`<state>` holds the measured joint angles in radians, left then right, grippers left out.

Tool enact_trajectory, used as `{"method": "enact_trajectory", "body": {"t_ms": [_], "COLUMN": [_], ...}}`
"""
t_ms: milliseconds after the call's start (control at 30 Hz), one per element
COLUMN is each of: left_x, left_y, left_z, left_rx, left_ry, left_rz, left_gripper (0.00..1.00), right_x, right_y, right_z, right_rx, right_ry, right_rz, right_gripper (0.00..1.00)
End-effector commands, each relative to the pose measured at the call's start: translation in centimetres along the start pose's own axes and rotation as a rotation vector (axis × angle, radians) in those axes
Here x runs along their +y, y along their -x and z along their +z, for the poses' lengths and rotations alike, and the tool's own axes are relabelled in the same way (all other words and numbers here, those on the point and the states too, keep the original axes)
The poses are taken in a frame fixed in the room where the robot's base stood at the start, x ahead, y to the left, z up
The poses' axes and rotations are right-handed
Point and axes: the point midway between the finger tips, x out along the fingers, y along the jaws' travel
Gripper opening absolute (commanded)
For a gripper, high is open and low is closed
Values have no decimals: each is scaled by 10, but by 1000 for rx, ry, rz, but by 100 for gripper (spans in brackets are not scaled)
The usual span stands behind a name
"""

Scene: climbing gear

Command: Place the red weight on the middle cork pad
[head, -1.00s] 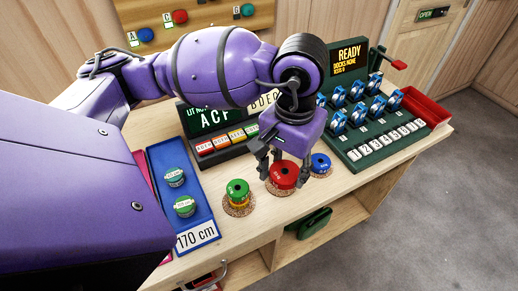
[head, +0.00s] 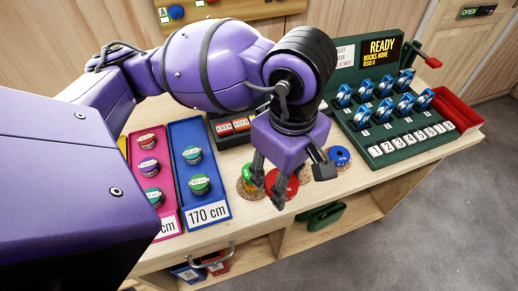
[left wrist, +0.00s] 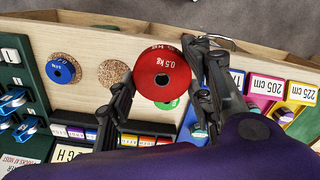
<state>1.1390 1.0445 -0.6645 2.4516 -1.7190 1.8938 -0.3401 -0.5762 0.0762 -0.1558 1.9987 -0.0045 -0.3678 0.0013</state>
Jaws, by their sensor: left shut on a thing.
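My left gripper (head: 283,178) is shut on the red weight (head: 285,188), a disc marked 0.5 kg. In the left wrist view the red weight (left wrist: 160,74) sits between the two fingers (left wrist: 162,85), face toward the camera. The middle cork pad (left wrist: 113,72) shows bare there, beside the red weight and not under it. In the head view the gripper and red weight mostly hide that pad. The red weight appears held above the table, overlapping a green weight (left wrist: 168,104) in the wrist view. My right gripper is not in view.
A blue weight (head: 339,157) sits on the cork pad at the right. A blue tray (head: 207,213) and pink tray (head: 168,222) with small discs lie at left. A green rack (head: 385,150) with blue devices and a red bin (head: 455,110) stand at right.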

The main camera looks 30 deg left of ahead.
Motion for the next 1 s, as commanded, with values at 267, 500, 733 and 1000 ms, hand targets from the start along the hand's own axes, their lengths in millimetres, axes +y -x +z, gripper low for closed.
{"method": "enact_trajectory", "body": {"t_ms": [267, 500, 733, 1000], "left_x": [55, 98, 119, 125], "left_y": [-24, -62, -87, -107], "left_z": [-22, -40, -48, -50], "left_rx": [-1, -1, 0, -1], "left_ry": [10, 7, 4, 3], "left_rz": [2, 0, 3, 1], "left_gripper": [2, 2, 2, 2], "right_x": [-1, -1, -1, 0], "right_y": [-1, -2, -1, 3], "right_z": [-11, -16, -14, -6], "right_rx": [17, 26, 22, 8], "right_ry": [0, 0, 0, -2], "right_rz": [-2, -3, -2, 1], "right_gripper": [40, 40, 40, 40]}}
